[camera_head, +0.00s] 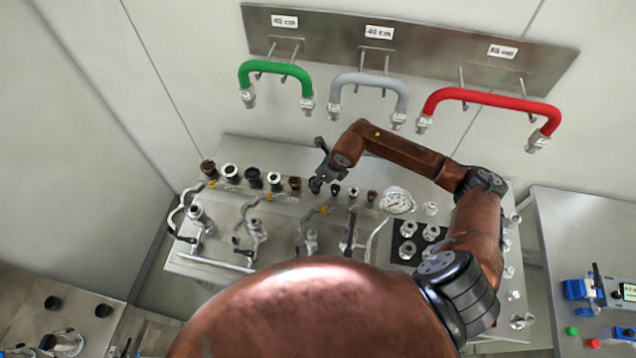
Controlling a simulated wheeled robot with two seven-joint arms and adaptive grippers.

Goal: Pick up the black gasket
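Small ring fittings stand in a row along the back of the steel bench. One black gasket (253,177) stands left of the middle of the row, and a smaller black gasket (335,189) stands further right. My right gripper (316,184) is down at the row, between a brown gasket (295,184) and the smaller black one. Its dark fingers cover that spot, so I cannot tell whether they hold a piece there or how far they are open. My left gripper is out of view.
White gaskets (229,172) share the row. Valves with pipes (255,235) stand in front, and a pressure gauge (397,201) is to the right. Green (277,67), grey (369,80) and red (490,98) hoses hang on the wall behind. A side bench (590,240) is at right.

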